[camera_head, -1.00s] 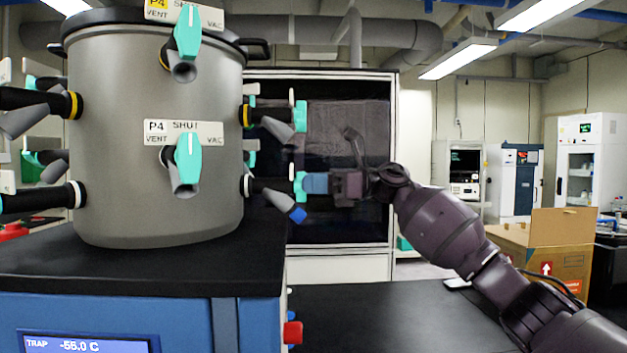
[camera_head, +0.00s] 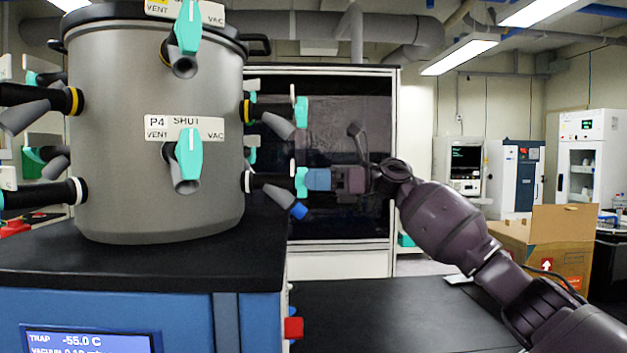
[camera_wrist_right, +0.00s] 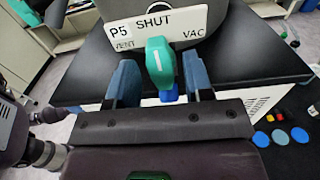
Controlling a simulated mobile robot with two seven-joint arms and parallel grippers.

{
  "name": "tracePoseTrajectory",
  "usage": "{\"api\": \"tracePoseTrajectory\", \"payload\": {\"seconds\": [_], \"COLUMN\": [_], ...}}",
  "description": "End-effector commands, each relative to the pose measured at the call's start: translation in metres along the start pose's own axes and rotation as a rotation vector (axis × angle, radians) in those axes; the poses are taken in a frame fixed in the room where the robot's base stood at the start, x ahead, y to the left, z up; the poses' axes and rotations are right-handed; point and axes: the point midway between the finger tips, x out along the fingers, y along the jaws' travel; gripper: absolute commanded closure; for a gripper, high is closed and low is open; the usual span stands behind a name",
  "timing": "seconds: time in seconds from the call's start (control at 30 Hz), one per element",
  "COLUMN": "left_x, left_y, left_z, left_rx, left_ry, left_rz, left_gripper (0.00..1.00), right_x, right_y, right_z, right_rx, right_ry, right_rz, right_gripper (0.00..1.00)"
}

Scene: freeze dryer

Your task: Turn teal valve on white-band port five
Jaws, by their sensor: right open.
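The teal valve handle (camera_head: 301,182) of the white-band port (camera_head: 249,182) sticks out on the right side of the grey drum (camera_head: 150,130). In the right wrist view a plate (camera_wrist_right: 155,30) reads P5, SHUT, VENT and VAC, and the teal handle (camera_wrist_right: 160,62) stands upright below it with a white line on its face. My right gripper (camera_head: 318,180) is at this handle. Its two blue fingers are open, one on each side of the handle, with a visible gap at each side. A blue-tipped outlet (camera_head: 298,211) hangs below. My left gripper is not in view.
A yellow-band port with a teal handle (camera_head: 301,111) sits just above. A front port labelled P4 has its own teal handle (camera_head: 188,157). The black bench (camera_head: 390,315) at right is mostly clear.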

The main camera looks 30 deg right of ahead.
Motion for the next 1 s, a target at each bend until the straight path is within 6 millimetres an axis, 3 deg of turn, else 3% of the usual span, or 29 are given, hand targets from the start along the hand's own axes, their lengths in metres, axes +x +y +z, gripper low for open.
{"api": "tracePoseTrajectory", "payload": {"seconds": [0.4,0.6,1.0], "left_x": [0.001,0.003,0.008], "left_y": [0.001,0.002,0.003], "left_z": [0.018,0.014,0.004], "left_rx": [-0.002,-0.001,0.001], "left_ry": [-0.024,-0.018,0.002], "left_rz": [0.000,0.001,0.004], "left_gripper": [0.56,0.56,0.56], "right_x": [-0.066,-0.094,-0.106], "right_y": [-0.001,-0.001,0.000], "right_z": [-0.003,-0.002,0.000], "right_rx": [0.002,0.002,0.000], "right_ry": [0.002,0.001,0.000], "right_rz": [-0.004,-0.003,0.000], "right_gripper": [0.53,0.53,0.53]}}
